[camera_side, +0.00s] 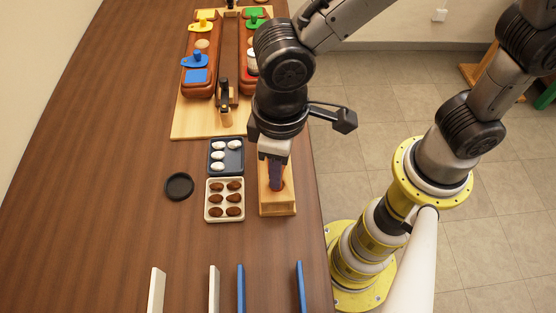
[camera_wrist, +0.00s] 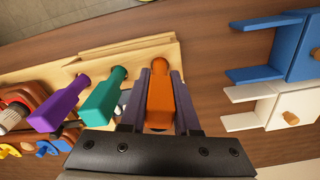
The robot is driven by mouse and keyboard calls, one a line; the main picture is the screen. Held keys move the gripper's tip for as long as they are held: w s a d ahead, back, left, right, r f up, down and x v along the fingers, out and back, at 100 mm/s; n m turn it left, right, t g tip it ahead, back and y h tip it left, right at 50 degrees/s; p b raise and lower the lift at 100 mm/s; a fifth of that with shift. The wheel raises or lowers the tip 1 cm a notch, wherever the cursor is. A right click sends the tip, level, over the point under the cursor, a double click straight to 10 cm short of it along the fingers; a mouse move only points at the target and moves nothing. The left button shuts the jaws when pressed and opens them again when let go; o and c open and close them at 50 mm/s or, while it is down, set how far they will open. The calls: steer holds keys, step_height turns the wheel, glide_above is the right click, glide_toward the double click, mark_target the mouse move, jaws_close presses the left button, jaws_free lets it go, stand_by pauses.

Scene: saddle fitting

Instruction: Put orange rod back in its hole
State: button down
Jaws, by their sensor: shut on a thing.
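The orange rod (camera_wrist: 160,98) is between the two fingers of my gripper (camera_wrist: 158,88) in the wrist view, and the gripper is shut on it. A teal rod (camera_wrist: 101,100) and a purple rod (camera_wrist: 58,104) stand to its left. A pale wooden rack (camera_wrist: 130,50) lies behind the rods. In the side view, my gripper (camera_side: 276,178) points down over the wooden rack (camera_side: 278,210), near the table's right edge. The arm and fingers hide the rods there. I cannot tell whether the orange rod's lower end is in a hole.
A cream tray of brown egg shapes (camera_side: 225,212) and a dark tray with white ones (camera_side: 238,158) stand just left of the rack. A black disc (camera_side: 179,186) lies farther left. Blue and white upright boards (camera_side: 241,288) stand at the front. The left of the table is clear.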

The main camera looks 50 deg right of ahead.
steer(key=shift+f, duration=0.35)
steer(key=c, duration=0.6)
jaws_free()
steer(key=shift+o, duration=0.2)
